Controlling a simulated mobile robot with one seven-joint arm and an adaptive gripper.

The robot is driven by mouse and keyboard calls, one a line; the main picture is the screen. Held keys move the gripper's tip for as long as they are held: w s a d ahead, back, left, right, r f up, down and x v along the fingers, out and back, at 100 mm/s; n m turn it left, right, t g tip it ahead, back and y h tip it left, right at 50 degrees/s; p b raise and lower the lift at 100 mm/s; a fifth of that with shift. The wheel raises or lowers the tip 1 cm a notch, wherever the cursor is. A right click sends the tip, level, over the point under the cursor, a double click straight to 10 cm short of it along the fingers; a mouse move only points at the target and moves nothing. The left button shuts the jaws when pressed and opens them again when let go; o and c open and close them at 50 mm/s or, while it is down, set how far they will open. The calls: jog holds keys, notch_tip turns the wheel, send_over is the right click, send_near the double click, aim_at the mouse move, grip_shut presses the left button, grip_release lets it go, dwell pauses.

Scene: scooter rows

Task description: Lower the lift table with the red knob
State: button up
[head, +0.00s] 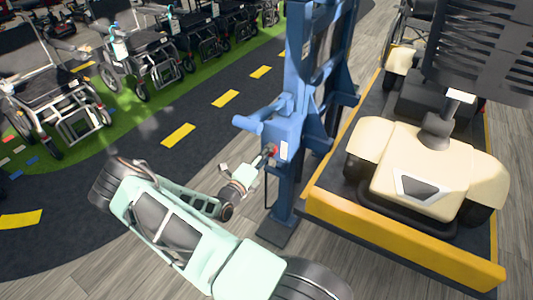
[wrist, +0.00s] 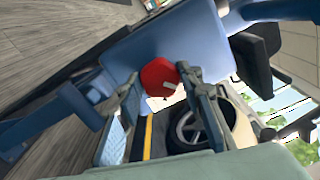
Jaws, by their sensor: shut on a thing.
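The lift table has a blue upright column (head: 317,60) and a dark platform with a yellow front edge (head: 395,243). A blue control box (head: 284,128) sits on the column, with the red knob (head: 274,151) on its lower face. My gripper (head: 265,158) reaches the knob from the lower left. In the wrist view the red knob (wrist: 158,74) sits between the two fingertips of my gripper (wrist: 160,84). The fingers are shut on it, one on each side. The fingertips hide part of the knob's edges.
A cream scooter (head: 425,165) stands on the platform, right of the column. Wheelchairs (head: 50,95) stand in rows on green floor at the upper left. A dark lane with yellow dashes (head: 178,135) runs between them and the column. Wooden floor surrounds the lift.

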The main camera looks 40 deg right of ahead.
jog(key=shift+n, duration=0.4)
jog(key=o, duration=1.1)
jog(key=shift+a, duration=0.1)
jog(key=v, duration=1.1)
jog(key=shift+s+a, duration=0.2)
jog(key=shift+a, duration=0.15)
